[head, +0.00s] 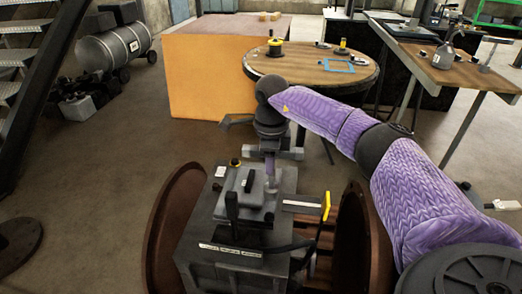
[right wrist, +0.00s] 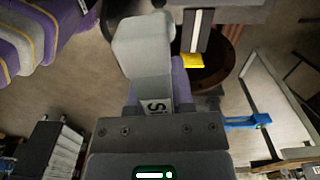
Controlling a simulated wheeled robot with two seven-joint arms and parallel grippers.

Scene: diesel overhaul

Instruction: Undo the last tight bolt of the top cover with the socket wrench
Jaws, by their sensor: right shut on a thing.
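The engine block (head: 235,262) stands between two brown round flanges, with the grey top cover (head: 262,195) on its upper face. My right gripper (head: 269,155) points down over the back right part of the cover. It is shut on a grey tool that looks like the socket wrench (head: 270,178), held upright with its lower end at the cover. In the right wrist view a grey body (right wrist: 150,55) fills the space before the palm. The bolt is hidden or too small to make out. My left gripper is not in view.
A yellow-ended lever (head: 326,206) and black bars stick out at the block's right and front. The brown flanges (head: 172,230) rise on both sides. Behind stand an orange box (head: 205,80) and a round wooden table (head: 300,68).

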